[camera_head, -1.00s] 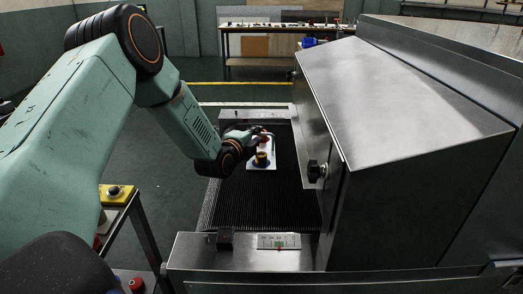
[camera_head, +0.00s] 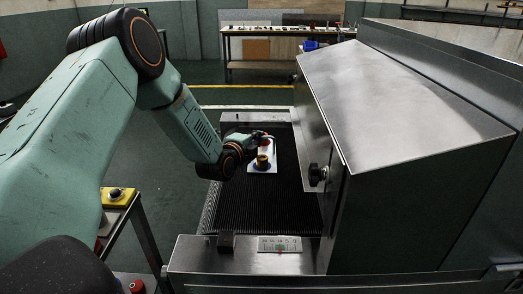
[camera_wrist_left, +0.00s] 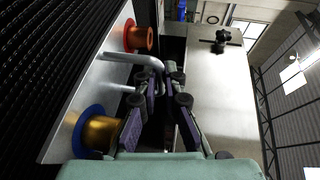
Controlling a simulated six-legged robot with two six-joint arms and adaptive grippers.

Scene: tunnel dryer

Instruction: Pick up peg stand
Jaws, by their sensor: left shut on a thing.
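The peg stand (camera_head: 262,171) is a flat white plate on the dark conveyor belt, carrying a gold spool (camera_head: 263,161) on a blue base and a red-orange piece. In the left wrist view the plate (camera_wrist_left: 85,95) stands along the left side, with the gold spool (camera_wrist_left: 98,135) near and the orange spool (camera_wrist_left: 138,38) farther off. A grey bent handle (camera_wrist_left: 125,57) rises between them. My left gripper (camera_head: 262,139) is at the stand, its fingers (camera_wrist_left: 165,88) shut on the handle. I cannot tell whether the plate is clear of the belt. My right gripper does not show.
A large steel dryer hood (camera_head: 410,95) stands close to the right of the belt (camera_head: 265,205), with a black knob (camera_head: 318,174) on its side. A steel ledge (camera_head: 200,253) crosses the front. A yellow button box (camera_head: 117,196) is at left.

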